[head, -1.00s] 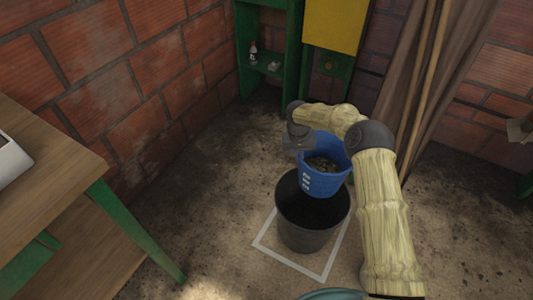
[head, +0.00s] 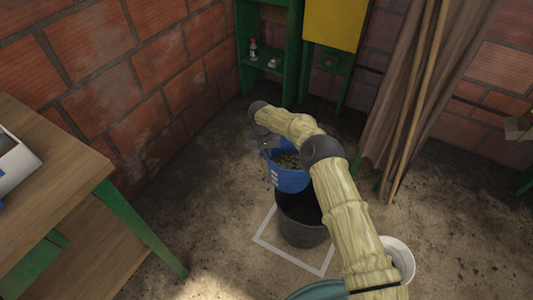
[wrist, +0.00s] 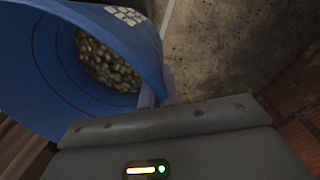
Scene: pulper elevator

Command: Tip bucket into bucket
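The blue bucket (head: 289,180) hangs in the air above the far left part of the black bucket (head: 302,234) in the head view. It holds small greenish-brown pieces (head: 289,161) and looks only slightly tilted. The black bucket stands upright on the floor inside a white square outline; my arm hides part of its opening. My gripper (head: 268,148) is at the blue bucket's far left rim. In the wrist view the blue bucket (wrist: 50,75) fills the upper left, the pieces (wrist: 105,62) lie inside, and a finger of my gripper (wrist: 160,88) presses against its wall, shut on it.
A wooden table (head: 50,150) with green legs stands at the left. A white container (head: 398,258) and a teal rim (head: 318,291) are near my arm at the bottom. A green shelf (head: 265,65) and leaning poles (head: 412,100) stand at the back. Floor left of the outline is clear.

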